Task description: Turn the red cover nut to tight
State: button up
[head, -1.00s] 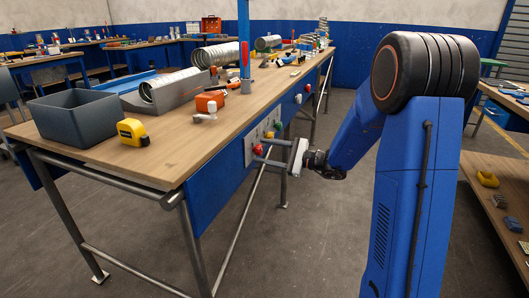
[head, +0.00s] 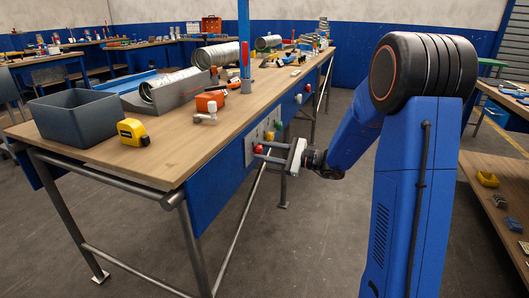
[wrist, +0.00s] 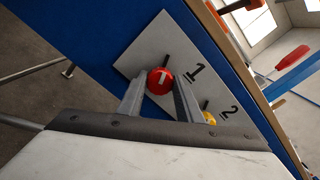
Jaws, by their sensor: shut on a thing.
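The red cover nut (wrist: 160,80) is a round red knob with a pale mark on its face. It sits on a grey plate (wrist: 150,50) beside a printed "1", with a dark line running out from its edge. My gripper (wrist: 157,90) has one finger on each side of the nut and is shut on it. In the head view the red nut (head: 258,149) shows on the bench's side panel, partly hidden by my gripper (head: 262,151). The exact contact of the fingertips is hard to see.
A yellow knob (wrist: 209,118) by a printed "2" is close to the right finger. The bench top (head: 170,160) holds a grey bin (head: 75,125), a yellow tape measure (head: 133,132) and metal ducts (head: 172,85). The floor beside the bench is clear.

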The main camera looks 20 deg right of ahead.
jog(key=m, duration=1.5)
jog(key=shift+m, duration=2.6)
jog(key=o, duration=1)
jog(key=shift+o, duration=0.2)
jog(key=shift+d, duration=0.15)
jog(key=v, duration=1.7)
